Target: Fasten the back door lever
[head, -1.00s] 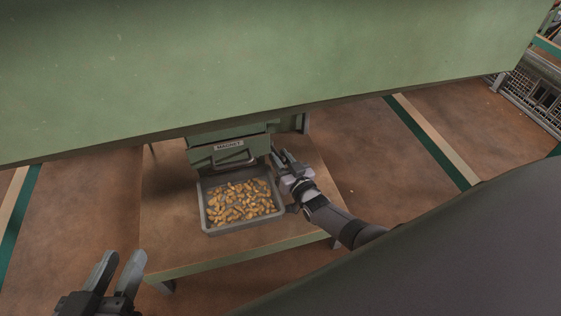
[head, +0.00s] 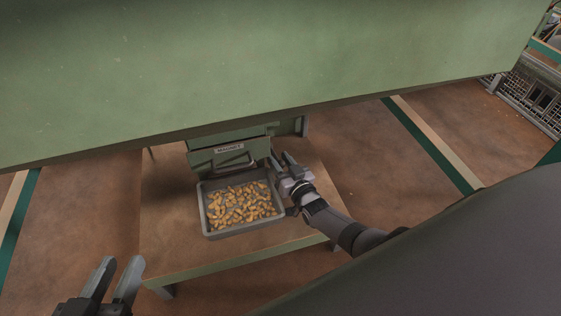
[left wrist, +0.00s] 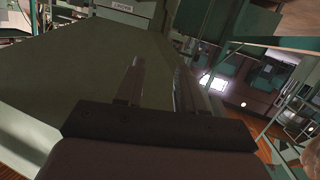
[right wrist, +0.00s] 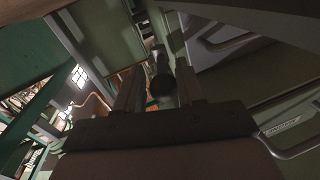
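The green hopper (head: 270,60) fills the top of the head view. Below it is a green front (head: 215,158) with a label that seems to read "MAGNET" and a handle; the label also shows in the right wrist view (right wrist: 283,127). My right gripper (head: 282,155) is beside that front's right end. In the right wrist view a dark round-ended lever (right wrist: 160,86) lies between its two spread fingers; I cannot tell whether they touch it. My left gripper (head: 122,262) is open and empty at the lower left, away from the lever.
A grey tray (head: 206,231) of nuts (head: 240,203) sits on a low wooden table (head: 165,225), close to my right gripper. The hopper's lower edge overhangs the table. A mesh cage (head: 530,100) stands far right. Brown floor is clear on both sides.

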